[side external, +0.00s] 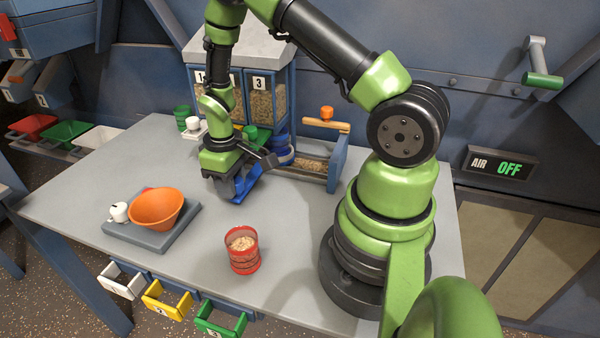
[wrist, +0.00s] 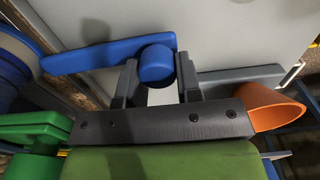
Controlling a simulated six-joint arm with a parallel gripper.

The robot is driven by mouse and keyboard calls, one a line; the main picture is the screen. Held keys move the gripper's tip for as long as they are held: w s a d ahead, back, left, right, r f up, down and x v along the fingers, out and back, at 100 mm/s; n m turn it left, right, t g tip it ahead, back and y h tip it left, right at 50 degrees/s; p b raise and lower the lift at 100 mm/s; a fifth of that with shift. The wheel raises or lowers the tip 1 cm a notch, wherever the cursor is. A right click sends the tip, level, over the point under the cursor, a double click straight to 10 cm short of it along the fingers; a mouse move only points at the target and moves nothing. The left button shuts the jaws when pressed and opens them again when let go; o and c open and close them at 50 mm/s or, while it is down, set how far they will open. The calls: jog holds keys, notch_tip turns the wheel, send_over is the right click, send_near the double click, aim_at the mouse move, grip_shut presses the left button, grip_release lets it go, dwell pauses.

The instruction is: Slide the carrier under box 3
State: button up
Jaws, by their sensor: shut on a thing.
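Box 3 (side external: 260,86) is the rightmost of the numbered bins at the back of the table, with grain behind its clear front. My gripper (side external: 240,190) is low over the table in front of the bins. In the wrist view my gripper (wrist: 158,75) is shut on a round blue knob (wrist: 156,60) beside a long flat blue bar (wrist: 90,58). The blue bar also shows below my gripper in the side view (side external: 250,183). I cannot tell whether the bar belongs to the carrier; the area under box 3 is partly hidden by my arm.
An orange bowl (side external: 156,208) sits on a grey scale (side external: 150,240). A red cup (side external: 243,262) of grain stands at the front. The table between is clear.

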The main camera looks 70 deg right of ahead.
jog(key=o, duration=0.7)
notch_tip(320, 180, up, 12)
dwell(0.8)
jog(key=s+a+r+m+t, duration=0.1)
jog(key=s+a+r+t, duration=0.15)
jog(key=r, duration=0.35)
jog(key=s+a+r+m+t, duration=0.1)
jog(key=s+a+r, duration=0.2)
jog(key=r, duration=0.3)
jog(key=s+a+r+m+t+y, duration=0.1)
jog(key=s+a+r+t, duration=0.1)
jog(key=s, duration=0.3)
jog(key=s+a+r+m+t+y, duration=0.1)
jog(key=s+a, duration=0.1)
jog(key=s, duration=0.2)
jog(key=shift+s+a+r+t, duration=0.3)
jog(key=shift+s+r+t, duration=0.05)
jog(key=shift+r, duration=0.05)
